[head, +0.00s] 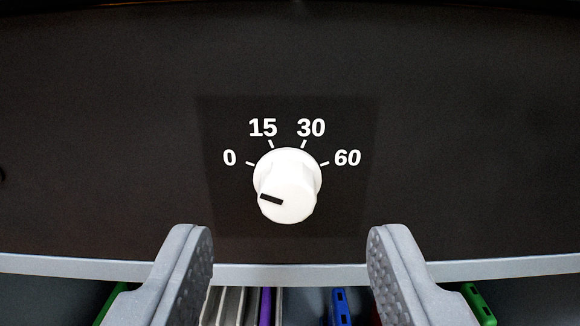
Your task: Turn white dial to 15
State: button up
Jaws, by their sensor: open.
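The white dial (287,186) sits on a black panel in the middle of the head view. Its short black mark points left and slightly up, in line with the 0 tick. Printed labels 0, 15 (262,128), 30 and 60 run in an arc from left to right above it. My gripper (290,245) is open and empty. Its two grey fingers are spread wide, one low on each side of the dial in the picture, and neither appears to touch it.
A grey ledge (290,273) runs along the panel's bottom edge. Below it are upright thin items: a purple one (265,306), a blue one (341,307), pale ones and a green one (478,304) at right. The panel around the dial is clear.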

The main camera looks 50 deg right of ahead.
aim_at(289, 202)
jog(key=shift+x, duration=1.65)
